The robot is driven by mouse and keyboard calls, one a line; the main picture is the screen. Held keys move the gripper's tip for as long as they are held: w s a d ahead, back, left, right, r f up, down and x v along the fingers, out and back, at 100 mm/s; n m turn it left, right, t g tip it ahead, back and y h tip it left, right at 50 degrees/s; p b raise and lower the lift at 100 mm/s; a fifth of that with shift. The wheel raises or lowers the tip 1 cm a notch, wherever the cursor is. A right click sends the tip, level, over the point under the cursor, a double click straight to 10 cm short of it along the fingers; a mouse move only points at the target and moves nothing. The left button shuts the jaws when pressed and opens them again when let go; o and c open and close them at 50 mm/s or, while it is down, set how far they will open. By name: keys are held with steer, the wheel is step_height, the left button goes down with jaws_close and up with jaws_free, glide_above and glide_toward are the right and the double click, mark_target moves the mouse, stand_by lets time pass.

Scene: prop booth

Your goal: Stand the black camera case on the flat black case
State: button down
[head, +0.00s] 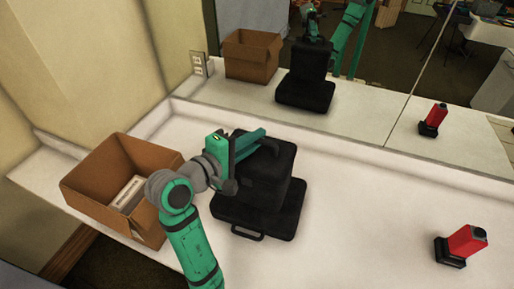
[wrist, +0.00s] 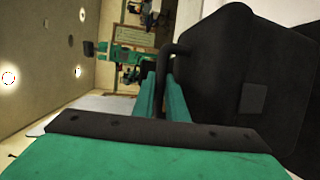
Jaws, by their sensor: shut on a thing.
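The black camera case (head: 264,172) is upright over the flat black case (head: 250,216), with no gap visible between them. The flat black case lies on the white counter, its own handle toward the front. My gripper (head: 268,140) reaches in from the left and is shut on the camera case's top handle. In the wrist view, my gripper (wrist: 163,88) has its green fingers closed at the dark handle, and the camera case (wrist: 225,75) fills the right side. The far side of the camera case is hidden in the head view.
An open cardboard box (head: 100,171) with a pale item inside stands at the left. A red and black object (head: 462,245) stands at the right. The white counter (head: 350,200) between is clear. A mirror (head: 370,90) along the back reflects the scene.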

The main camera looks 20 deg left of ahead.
steer(key=shift+w+d+f, duration=0.1)
steer(key=shift+w+f, duration=0.1)
steer(key=shift+f, duration=0.05)
steer(key=shift+w+f, duration=0.15)
steer(key=shift+f, duration=1.5)
steer(key=c, duration=1.8)
jaws_free()
steer(key=shift+f, duration=0.15)
steer(key=shift+o, duration=0.2)
steer(key=v, duration=1.2)
steer(key=shift+d, duration=0.1)
